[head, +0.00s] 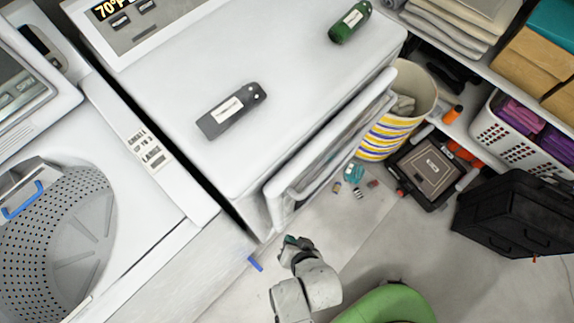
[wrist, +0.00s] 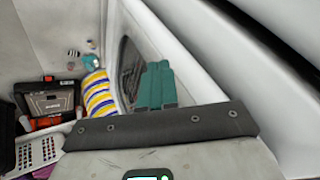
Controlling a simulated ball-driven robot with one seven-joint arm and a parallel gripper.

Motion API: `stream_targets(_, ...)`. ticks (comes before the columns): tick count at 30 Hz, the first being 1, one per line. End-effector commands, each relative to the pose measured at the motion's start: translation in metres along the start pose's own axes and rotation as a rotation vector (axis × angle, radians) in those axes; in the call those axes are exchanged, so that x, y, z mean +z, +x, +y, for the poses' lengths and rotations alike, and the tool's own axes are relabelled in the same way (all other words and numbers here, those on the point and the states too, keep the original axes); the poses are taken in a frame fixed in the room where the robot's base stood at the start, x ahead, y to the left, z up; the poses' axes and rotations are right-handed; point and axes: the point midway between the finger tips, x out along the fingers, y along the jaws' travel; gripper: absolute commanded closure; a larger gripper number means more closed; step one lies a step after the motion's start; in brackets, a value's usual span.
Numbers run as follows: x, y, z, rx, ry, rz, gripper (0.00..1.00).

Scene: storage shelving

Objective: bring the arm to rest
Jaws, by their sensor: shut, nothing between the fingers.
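My gripper (head: 297,243) is low in the head view, beside the front corner of the white dryer (head: 290,75). It is small there, with the arm bent below it. In the wrist view the teal fingers (wrist: 155,86) are together, with nothing seen between them. They point toward the dryer's front, and I cannot tell how far apart they are from it.
An open washer drum (head: 75,225) is at left. A striped basket (head: 398,110), a dark case (head: 425,170), a black toolbox (head: 515,215) and a white crate (head: 515,140) stand at right. Small items litter the floor near the basket. A green rounded object (head: 385,305) is at bottom.

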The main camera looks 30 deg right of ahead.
Motion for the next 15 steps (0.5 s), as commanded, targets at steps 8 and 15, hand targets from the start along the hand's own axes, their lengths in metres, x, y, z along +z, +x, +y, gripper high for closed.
stream_targets(8,0.007,-0.041,-0.006,0.001,-0.001,-0.003,1.00)
stream_targets(15,0.008,-0.048,-0.007,0.002,-0.001,-0.003,1.00)
